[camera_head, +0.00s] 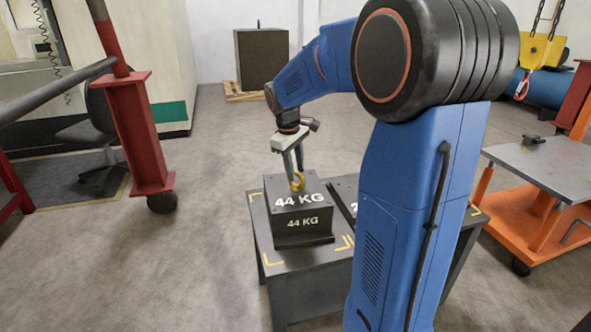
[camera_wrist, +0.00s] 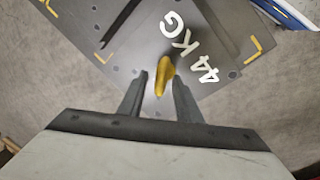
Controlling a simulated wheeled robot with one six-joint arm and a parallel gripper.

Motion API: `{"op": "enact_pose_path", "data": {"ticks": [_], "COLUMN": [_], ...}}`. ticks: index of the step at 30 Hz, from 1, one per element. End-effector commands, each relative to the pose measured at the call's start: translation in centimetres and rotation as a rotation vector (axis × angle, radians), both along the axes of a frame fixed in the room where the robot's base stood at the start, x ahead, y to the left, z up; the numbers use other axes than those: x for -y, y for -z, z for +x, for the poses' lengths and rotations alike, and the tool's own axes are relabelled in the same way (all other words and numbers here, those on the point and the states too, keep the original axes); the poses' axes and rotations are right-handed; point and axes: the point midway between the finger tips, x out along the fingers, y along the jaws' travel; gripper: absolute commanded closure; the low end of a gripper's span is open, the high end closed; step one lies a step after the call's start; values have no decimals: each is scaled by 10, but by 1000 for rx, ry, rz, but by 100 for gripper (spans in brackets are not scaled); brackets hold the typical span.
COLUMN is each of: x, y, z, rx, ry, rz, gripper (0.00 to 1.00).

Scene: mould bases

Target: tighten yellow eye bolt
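The yellow eye bolt (camera_head: 297,181) stands on top of the dark mould base marked 44 KG (camera_head: 303,222). In the wrist view the yellow eye bolt (camera_wrist: 164,76) lies between and slightly beyond the two fingertips. My gripper (camera_head: 293,170) is right above the block, pointing down at the bolt. In the wrist view my gripper (camera_wrist: 160,80) has its fingers apart, with a gap on both sides of the bolt. The bolt's threads and its seating in the block are hidden.
The block sits on a dark table (camera_head: 290,285) with yellow corner marks. A second mould base (camera_head: 344,192) stands beside it, mostly hidden by my arm. An orange cart (camera_head: 545,170) is at the right, a red post frame (camera_head: 135,135) at the left. Floor in front is clear.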

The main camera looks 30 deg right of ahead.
Motion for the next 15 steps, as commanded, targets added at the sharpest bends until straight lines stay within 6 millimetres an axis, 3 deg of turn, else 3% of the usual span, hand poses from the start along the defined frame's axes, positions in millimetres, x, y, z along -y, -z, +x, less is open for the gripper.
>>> {"op": "enact_pose_path", "data": {"ticks": [9,13,15], "x": [0,0,0], "y": [3,3,3], "z": [0,0,0], "rx": [0,0,0], "ry": [0,0,0], "rz": [0,0,0], "gripper": [69,97,100]}}
